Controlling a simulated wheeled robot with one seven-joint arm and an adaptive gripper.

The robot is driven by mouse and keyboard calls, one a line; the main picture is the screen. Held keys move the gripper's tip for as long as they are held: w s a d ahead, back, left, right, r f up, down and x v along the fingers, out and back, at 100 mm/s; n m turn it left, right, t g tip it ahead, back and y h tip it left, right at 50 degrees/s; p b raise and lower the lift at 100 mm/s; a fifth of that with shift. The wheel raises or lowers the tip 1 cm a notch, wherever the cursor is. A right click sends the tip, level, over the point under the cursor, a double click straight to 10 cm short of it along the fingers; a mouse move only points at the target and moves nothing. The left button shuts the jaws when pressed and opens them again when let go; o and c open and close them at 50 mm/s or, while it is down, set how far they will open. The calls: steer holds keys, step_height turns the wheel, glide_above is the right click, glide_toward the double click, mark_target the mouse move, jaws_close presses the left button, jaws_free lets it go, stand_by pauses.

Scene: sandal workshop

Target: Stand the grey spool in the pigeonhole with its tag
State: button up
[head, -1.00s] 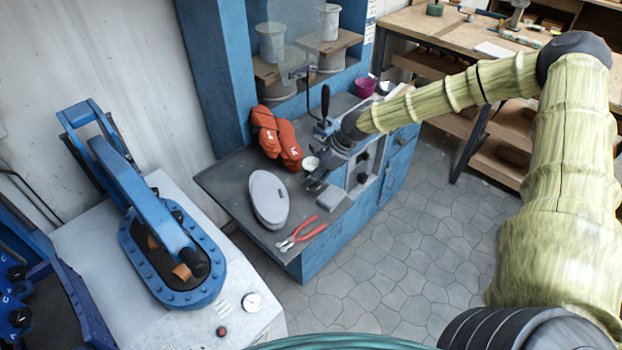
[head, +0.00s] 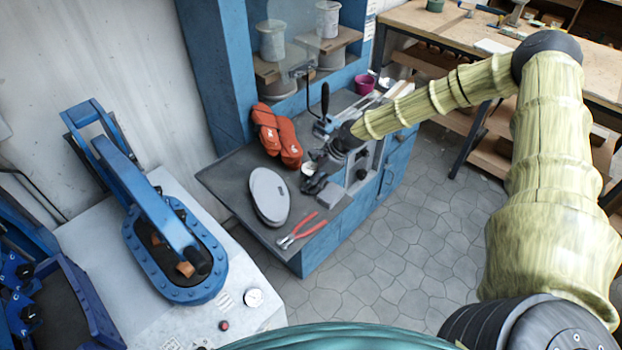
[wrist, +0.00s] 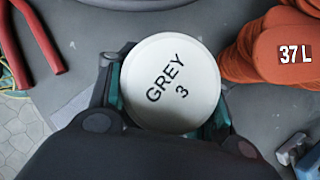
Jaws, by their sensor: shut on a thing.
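The grey spool (wrist: 170,85) is held upright between the fingers of my gripper (wrist: 168,95). Its pale round top, lettered GREY 3, faces the wrist camera. In the head view my gripper (head: 312,180) is over the dark bench top, and the spool's pale top (head: 308,168) shows beside it. The wrist view does not show whether the spool's foot touches the bench. I cannot make out a pigeonhole with a grey tag in either view.
Red pliers (head: 298,230) and a grey oval piece (head: 269,196) lie on the bench (head: 228,178). Orange sole-shaped pieces (head: 278,135) lie behind my gripper; one reads 37 L in the wrist view (wrist: 262,50). A blue press (head: 175,250) stands left.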

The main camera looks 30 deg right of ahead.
steer(key=o, duration=0.8)
